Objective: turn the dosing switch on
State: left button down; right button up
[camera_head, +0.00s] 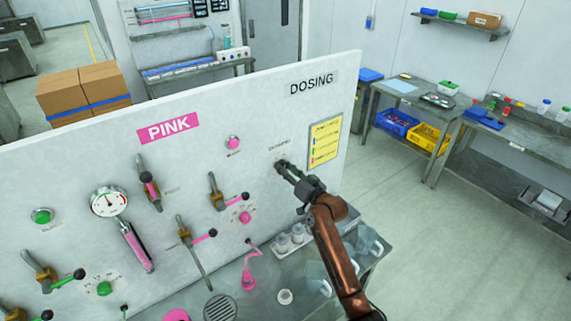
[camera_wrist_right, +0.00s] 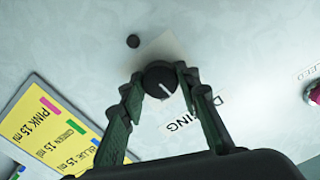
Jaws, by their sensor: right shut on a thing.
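The dosing switch (camera_wrist_right: 160,78) is a round black knob with a white pointer line on the white panel (camera_head: 255,120). In the right wrist view its line points obliquely down and to the right. My right gripper (camera_head: 287,168) reaches the panel by the small "DOSING" label, below the large DOSING heading. In the wrist view its two green-padded fingers (camera_wrist_right: 163,95) are closed on either side of the knob. One finger partly covers the label. In the head view the gripper hides most of the knob. My left gripper is in neither view.
A yellow dosing card (camera_head: 325,142) is just right of the switch. A pink button (camera_head: 233,143), valve levers and a gauge (camera_head: 109,201) are to the left.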

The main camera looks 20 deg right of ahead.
jog(key=m+p, duration=0.3)
jog(key=m, duration=0.2)
jog(key=shift+r+p, duration=0.2)
jog(key=shift+p, duration=0.15)
jog(key=shift+f+m+p, duration=0.1)
jog(key=shift+m+p, duration=0.5)
jog(key=shift+m, duration=0.4)
jog(key=o, duration=1.1)
jog(key=shift+f, duration=0.1)
jog(key=shift+o, duration=0.2)
jog(key=v, duration=1.2)
